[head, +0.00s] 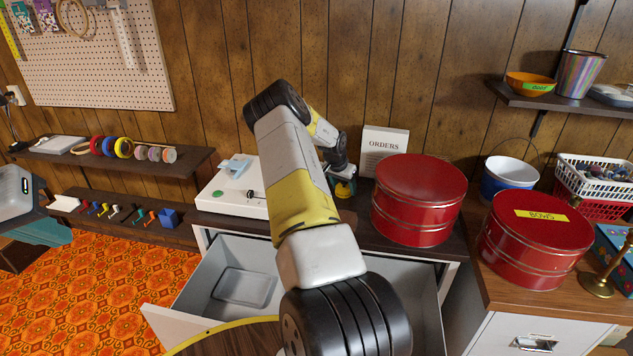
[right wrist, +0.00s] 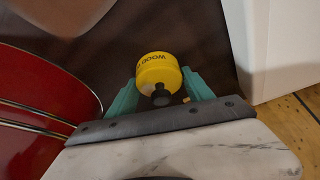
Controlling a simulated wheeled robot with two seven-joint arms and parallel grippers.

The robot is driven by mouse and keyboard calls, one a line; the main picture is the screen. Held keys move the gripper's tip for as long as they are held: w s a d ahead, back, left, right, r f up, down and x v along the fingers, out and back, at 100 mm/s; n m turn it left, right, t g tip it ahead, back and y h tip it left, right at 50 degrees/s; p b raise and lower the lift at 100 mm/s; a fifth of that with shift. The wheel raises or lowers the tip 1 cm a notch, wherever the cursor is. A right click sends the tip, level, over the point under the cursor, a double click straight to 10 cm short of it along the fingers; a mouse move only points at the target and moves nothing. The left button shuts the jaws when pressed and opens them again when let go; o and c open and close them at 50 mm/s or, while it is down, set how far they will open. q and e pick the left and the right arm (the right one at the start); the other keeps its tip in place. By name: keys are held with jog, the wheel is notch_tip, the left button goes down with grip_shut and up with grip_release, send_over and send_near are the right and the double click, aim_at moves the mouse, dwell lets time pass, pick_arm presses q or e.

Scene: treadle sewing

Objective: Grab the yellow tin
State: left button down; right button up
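The yellow tin (right wrist: 158,71) shows in the right wrist view, with dark lettering and a small black cap facing the camera. It is over the dark worktop, between the two teal fingers of my right gripper (right wrist: 160,85). The fingers lie close along both sides, and I cannot tell whether they press on it. In the head view my right gripper (head: 343,180) reaches down between the white box and a red tin. A little of the yellow tin (head: 347,189) shows there; my arm hides part of this area. My left gripper is not in view.
A large red tin (head: 420,195) stands close to the right of the gripper, and a white box (head: 240,188) to its left. The orders book (head: 383,150) is behind. An open drawer (head: 205,295) lies below. Another red tin (head: 535,245) stands on the right cabinet.

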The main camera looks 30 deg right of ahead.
jog(key=c, duration=0.9)
jog(key=shift+r, duration=0.1)
